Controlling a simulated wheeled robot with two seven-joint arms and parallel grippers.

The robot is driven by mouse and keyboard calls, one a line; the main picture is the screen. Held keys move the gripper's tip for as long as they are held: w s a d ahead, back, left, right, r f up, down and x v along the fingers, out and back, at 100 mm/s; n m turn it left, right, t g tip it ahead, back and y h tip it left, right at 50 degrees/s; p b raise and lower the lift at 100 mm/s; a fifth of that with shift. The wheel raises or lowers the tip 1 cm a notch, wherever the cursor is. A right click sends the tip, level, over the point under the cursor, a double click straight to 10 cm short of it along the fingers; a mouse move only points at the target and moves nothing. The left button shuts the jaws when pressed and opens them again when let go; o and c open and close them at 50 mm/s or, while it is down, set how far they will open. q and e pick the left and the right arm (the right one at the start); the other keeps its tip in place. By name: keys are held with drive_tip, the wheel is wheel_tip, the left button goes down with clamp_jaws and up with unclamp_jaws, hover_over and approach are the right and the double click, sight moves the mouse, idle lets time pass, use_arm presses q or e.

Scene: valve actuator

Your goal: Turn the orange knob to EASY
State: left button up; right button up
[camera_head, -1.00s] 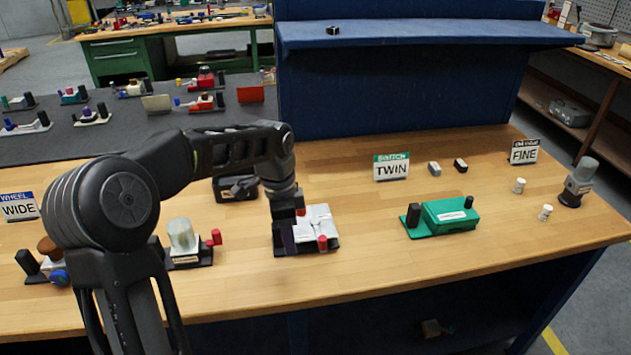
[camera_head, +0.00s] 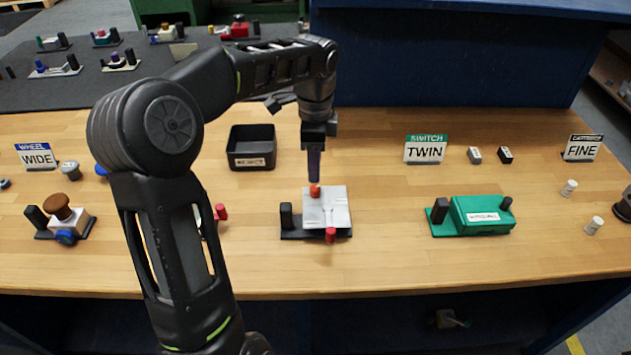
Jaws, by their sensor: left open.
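The orange knob (camera_head: 315,190) sits on the back left part of a pale grey valve actuator (camera_head: 338,208), which rests on a black base (camera_head: 290,232) in the middle of the workbench. A red knob (camera_head: 331,235) is at its front and a black post (camera_head: 286,215) at its left. My left gripper (camera_head: 314,178) points straight down directly above the orange knob, its fingertips at or just over the knob's top. I cannot tell whether they touch it. The gripper is open. No EASY marking is legible. My right gripper is not in view.
A black bin (camera_head: 252,148) stands behind, left of the gripper. A green device (camera_head: 480,215) is at the right and a brown-knobbed device (camera_head: 60,215) at the left. Signs TWIN (camera_head: 425,150), WIDE (camera_head: 37,156) and FINE (camera_head: 582,149) stand along the bench. Bench between the actuator and the green device is clear.

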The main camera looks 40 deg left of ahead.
sight(314, 187)
use_arm(q)
wheel_tip(314, 187, down, 7)
drive_tip(key=shift+r+p, duration=0.1)
drive_tip(key=shift+p, duration=0.4)
drive_tip(key=shift+c, duration=0.5)
clamp_jaws()
